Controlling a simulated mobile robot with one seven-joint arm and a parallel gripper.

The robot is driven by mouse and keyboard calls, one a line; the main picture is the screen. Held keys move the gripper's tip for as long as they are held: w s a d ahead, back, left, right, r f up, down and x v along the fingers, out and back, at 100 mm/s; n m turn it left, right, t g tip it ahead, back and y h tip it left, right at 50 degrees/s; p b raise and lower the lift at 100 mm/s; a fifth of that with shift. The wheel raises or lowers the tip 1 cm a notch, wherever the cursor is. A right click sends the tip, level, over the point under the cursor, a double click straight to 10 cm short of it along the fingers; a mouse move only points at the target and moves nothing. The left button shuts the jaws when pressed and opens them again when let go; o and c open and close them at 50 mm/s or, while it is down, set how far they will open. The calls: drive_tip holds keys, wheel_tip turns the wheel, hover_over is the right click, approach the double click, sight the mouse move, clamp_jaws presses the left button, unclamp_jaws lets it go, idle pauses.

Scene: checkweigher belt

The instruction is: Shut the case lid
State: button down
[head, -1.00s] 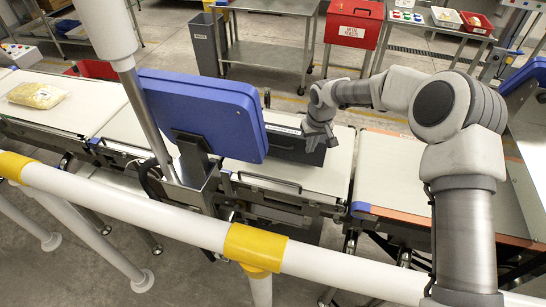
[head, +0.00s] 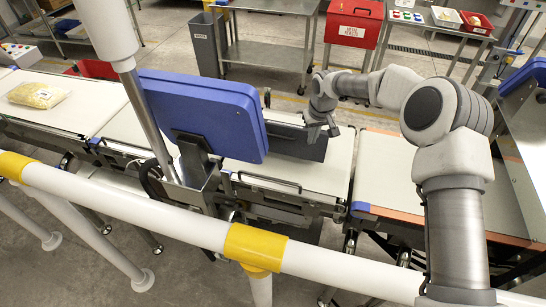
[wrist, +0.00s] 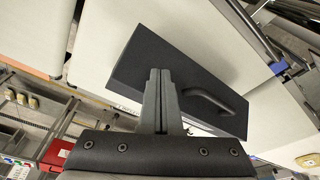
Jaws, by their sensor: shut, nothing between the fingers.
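The dark grey case (head: 297,146) sits on the white belt, partly hidden behind the blue monitor in the head view. In the wrist view a broad dark flat face of the case (wrist: 165,62) shows, with a bar handle (wrist: 208,98) on it. A pale strip with lettering runs along one edge. I cannot tell the lid's exact angle from these views. My gripper (head: 326,131) is at the right end of the case in the head view. In the wrist view my gripper's fingers (wrist: 160,72) are together, empty, in front of the dark face; contact is unclear.
The blue monitor (head: 200,115) on its post blocks the left of the case. A white and yellow rail (head: 130,212) crosses the front. A bag (head: 40,94) lies on the belt at far left. A red bin (head: 354,22) stands behind. The belt right of the case is clear.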

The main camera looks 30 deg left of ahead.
drive_tip(key=shift+w+a+r, duration=0.15)
drive_tip(key=shift+w, duration=0.2)
idle(0.3)
drive_tip(key=shift+w+a+r, duration=0.15)
drive_tip(key=shift+w+a, duration=0.1)
drive_tip(key=shift+w, duration=0.6)
drive_tip(key=shift+w+a+r, duration=0.15)
drive_tip(key=shift+w+a, duration=0.1)
drive_tip(key=shift+w, duration=0.55)
drive_tip(key=w+a+p+v, duration=0.1)
drive_tip(key=p+v, duration=0.3)
drive_tip(key=v, duration=0.4)
drive_tip(key=shift+a+r, duration=0.1)
drive_tip(key=shift+r, duration=0.05)
